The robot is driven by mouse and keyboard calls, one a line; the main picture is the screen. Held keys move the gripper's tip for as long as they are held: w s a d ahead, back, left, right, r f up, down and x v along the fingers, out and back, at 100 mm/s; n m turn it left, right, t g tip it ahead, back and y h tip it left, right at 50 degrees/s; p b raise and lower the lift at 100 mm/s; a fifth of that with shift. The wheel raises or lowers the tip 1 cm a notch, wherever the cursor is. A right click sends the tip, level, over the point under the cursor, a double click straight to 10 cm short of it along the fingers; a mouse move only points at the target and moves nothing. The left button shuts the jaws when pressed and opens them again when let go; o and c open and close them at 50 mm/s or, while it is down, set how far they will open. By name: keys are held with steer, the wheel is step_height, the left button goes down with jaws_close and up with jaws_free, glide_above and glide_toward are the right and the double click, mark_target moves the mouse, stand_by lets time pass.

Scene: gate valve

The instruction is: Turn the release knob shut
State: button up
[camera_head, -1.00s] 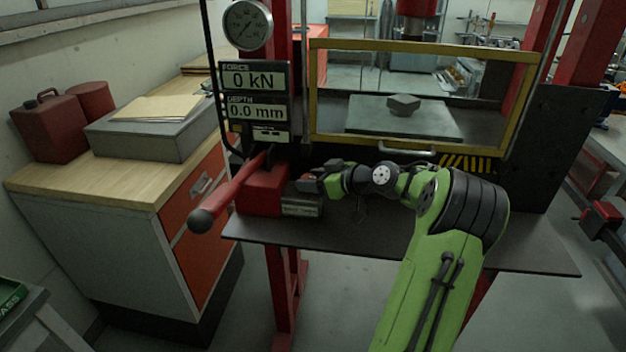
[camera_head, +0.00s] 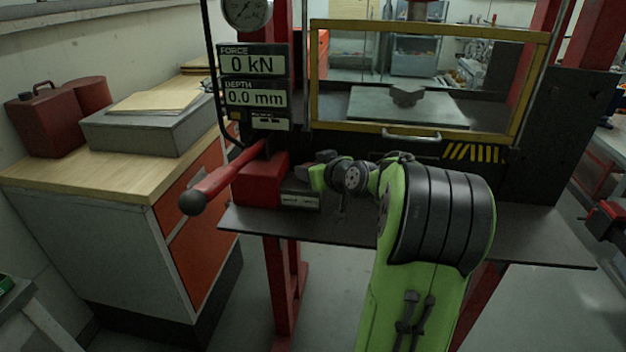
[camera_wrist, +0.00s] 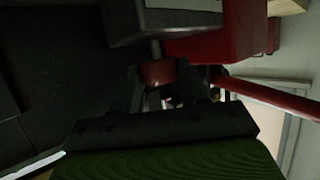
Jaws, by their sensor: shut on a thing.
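The release knob (camera_wrist: 158,73) shows in the wrist view as a small red cylinder on a short metal stem, below a grey block. My gripper (camera_wrist: 163,88) has its dark fingers on either side of the knob and is shut on it. In the head view my gripper (camera_head: 312,166) is at the right side of the red pump body (camera_head: 260,182), and the knob is hidden there. How far the knob is turned cannot be told.
The pump's red lever (camera_head: 222,178) with a black ball end sticks out to the left. A display (camera_head: 253,92) reads 0 kN and 0.0 mm. The yellow-framed guard (camera_head: 430,30) stands behind my arm. A wooden-topped cabinet (camera_head: 60,178) is at the left.

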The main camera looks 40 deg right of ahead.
steer(key=m+g+h+b, duration=0.1)
steer(key=h, duration=0.1)
steer(key=m+g+h+b, duration=0.1)
steer(key=m+h, duration=0.1)
steer(key=a+m+h+b, duration=0.1)
steer(key=m, duration=0.1)
steer(key=shift+w+g+h, duration=0.35)
steer(key=shift+g+h, duration=0.05)
steer(key=m+g+h, duration=0.2)
steer(key=shift+a+m, duration=0.1)
steer(key=shift+m, duration=0.3)
steer(key=shift+w+m+g+h, duration=0.1)
steer(key=shift+m+g+h, duration=0.6)
steer(key=shift+m+g, duration=0.55)
steer(key=shift+g, duration=0.25)
steer(key=o, duration=1.1)
steer(key=shift+c, duration=0.2)
steer(key=p+v, duration=0.2)
steer(key=v, duration=1.3)
steer(key=shift+s+a, duration=0.25)
steer(key=shift+a, duration=0.05)
